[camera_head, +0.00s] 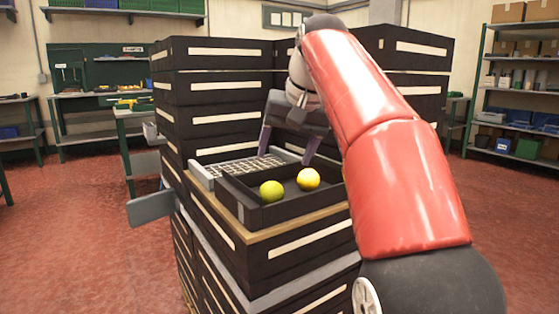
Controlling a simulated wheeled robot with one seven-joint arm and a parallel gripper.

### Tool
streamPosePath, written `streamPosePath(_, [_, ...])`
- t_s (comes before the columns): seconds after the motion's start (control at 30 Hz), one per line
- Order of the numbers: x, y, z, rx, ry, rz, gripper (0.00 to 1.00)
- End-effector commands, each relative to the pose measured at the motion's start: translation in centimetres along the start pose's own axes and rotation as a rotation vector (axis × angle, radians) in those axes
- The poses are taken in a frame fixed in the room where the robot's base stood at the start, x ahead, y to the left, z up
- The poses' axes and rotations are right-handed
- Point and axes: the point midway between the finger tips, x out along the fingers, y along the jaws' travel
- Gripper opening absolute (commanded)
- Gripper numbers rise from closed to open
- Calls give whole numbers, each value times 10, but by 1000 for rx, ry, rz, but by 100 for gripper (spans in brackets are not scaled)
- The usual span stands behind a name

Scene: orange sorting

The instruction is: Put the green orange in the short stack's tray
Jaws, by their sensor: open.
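A green orange (271,191) lies in a dark open tray (262,222) on top of the short front stack (300,246). A yellow-orange one (308,179) lies to its right in the same tray, a little farther back. My gripper (286,150) is above and behind the tray, its two purple fingers spread apart. It is open with nothing between the fingers, and apart from both oranges. My red arm hides the right side of the short stack and part of the stacks behind.
Taller stacks of black trays (214,88) stand behind and to the left. A light slotted rack (238,170) lies behind the dark tray. A grey plate (150,208) juts out at left. Shelves (515,100) stand at far right; the red floor (70,240) is clear on the left.

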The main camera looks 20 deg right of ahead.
Motion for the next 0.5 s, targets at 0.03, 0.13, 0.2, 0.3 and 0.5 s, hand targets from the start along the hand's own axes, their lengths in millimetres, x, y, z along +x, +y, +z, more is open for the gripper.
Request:
streamPosePath(0.03, [-8, 0, -1, 1, 0, 0, 70])
streamPosePath(0.13, [-15, 0, 0, 0, 0, 0, 70])
streamPosePath(0.2, [-16, 0, 0, 0, 0, 0, 70])
streamPosePath(0.3, [-17, 0, 0, 0, -1, 0, 70])
streamPosePath(0.5, [-16, 0, 5, -3, 0, 3, 70])
